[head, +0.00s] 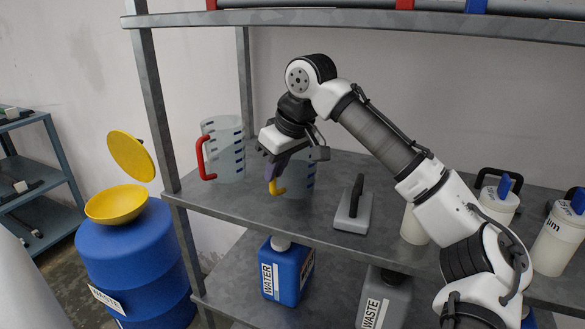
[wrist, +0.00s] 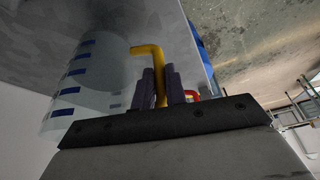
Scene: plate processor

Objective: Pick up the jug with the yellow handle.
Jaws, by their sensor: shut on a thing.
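The jug with the yellow handle (head: 305,178) is clear with blue marks and stands upright at the middle shelf, partly hidden by my gripper and wrist in the head view. I cannot tell whether its base touches the shelf. Its yellow handle (head: 277,187) shows below my fingers. In the wrist view, my gripper (wrist: 163,85) has its two dark fingers on either side of the yellow handle (wrist: 150,51), shut on it. The jug's clear wall with blue marks (wrist: 100,75) fills the left of that view.
A similar jug with a red handle (head: 226,150) stands left of my gripper. A grey block with a black handle (head: 353,210) and white bottles (head: 497,200) stand to the right. Shelf posts (head: 152,100) and an upper shelf (head: 350,18) frame the space.

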